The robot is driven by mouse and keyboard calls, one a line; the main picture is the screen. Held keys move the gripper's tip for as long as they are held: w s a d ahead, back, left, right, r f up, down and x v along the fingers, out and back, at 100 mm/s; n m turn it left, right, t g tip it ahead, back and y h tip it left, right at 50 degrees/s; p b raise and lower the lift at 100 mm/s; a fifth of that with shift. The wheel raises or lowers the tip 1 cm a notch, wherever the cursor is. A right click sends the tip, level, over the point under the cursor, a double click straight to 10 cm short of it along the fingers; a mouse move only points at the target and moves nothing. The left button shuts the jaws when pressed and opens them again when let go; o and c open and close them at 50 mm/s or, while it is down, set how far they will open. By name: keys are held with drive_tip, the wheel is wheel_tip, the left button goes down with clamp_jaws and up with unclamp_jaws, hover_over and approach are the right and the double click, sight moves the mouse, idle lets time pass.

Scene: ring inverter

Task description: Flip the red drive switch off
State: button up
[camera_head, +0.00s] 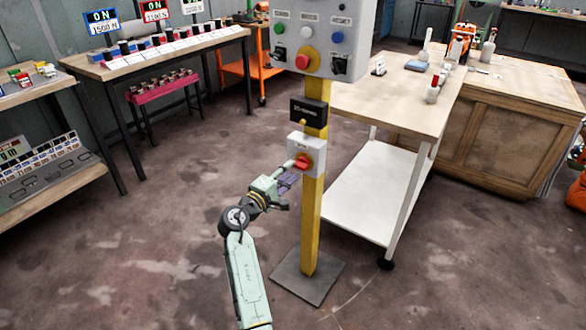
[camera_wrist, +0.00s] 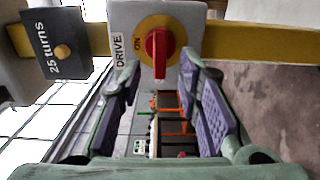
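The red drive switch (camera_head: 302,162) is a rotary handle on a yellow disc, on a light grey box (camera_head: 318,150) on the yellow post. In the wrist view the switch (camera_wrist: 159,52) appears between my fingers, beside the labels "DRIVE" and "ON". Its handle lies across the post's length there. My gripper (camera_wrist: 160,78) is open, with purple finger pads on either side of the handle's line. In the head view my gripper (camera_head: 284,180) is just left of and slightly below the switch. I cannot tell whether a fingertip touches it.
A black "25 turns" box (camera_head: 309,112) sits above the drive box; it also shows in the wrist view (camera_wrist: 58,45). Higher is a grey panel (camera_head: 318,30) with buttons and a red knob. A white-shelved table (camera_head: 375,185) stands close right of the post. Floor left of the post is clear.

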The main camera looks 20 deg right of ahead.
drive_tip(key=v, duration=0.8)
drive_tip(key=shift+s+a, duration=0.2)
drive_tip(key=shift+a, duration=0.05)
